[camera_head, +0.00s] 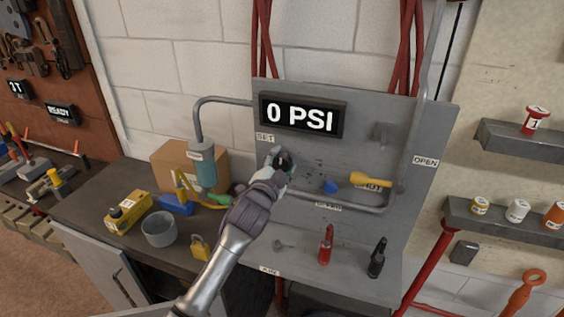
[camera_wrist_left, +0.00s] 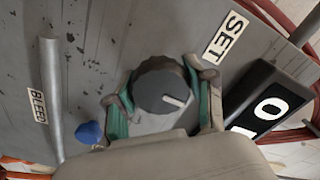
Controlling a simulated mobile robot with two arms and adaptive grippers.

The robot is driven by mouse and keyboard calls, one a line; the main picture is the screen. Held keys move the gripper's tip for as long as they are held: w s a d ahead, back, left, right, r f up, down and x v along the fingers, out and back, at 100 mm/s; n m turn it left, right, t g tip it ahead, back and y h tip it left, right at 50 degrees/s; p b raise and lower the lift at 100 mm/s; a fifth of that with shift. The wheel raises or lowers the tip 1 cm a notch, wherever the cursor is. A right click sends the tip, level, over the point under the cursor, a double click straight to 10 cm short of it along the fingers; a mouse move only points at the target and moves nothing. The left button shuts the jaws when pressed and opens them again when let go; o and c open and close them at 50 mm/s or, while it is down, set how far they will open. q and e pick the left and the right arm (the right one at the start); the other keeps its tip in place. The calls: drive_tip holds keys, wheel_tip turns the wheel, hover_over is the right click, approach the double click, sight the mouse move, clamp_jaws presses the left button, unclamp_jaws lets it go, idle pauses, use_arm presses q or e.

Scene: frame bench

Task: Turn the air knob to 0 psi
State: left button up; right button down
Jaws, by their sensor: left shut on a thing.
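The air knob (camera_wrist_left: 162,88) is a dark round ribbed dial with a white pointer line, under the "SET" label (camera_wrist_left: 226,37) on the grey panel. My left gripper (camera_wrist_left: 163,105) has its green-padded fingers on both sides of the knob and is shut on it. In the head view my left gripper (camera_head: 279,162) reaches the panel below the display and hides most of the knob. The black display (camera_head: 302,117) reads "0 PSI". My right gripper is not in view.
A yellow shut-off lever (camera_head: 370,179) and a blue knob (camera_head: 331,187) sit right of the gripper on the panel. A grey pipe (camera_head: 340,205) runs below them. A cardboard box (camera_head: 170,160), grey cup (camera_head: 159,229) and yellow box (camera_head: 128,212) stand on the bench at left.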

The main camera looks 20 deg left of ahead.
use_arm(q)
drive_tip(key=shift+n, duration=0.5)
drive_tip(key=o, duration=1.2)
drive_tip(key=shift+c, duration=0.2)
drive_tip(key=s, duration=1.2)
drive_tip(key=shift+a, duration=0.2)
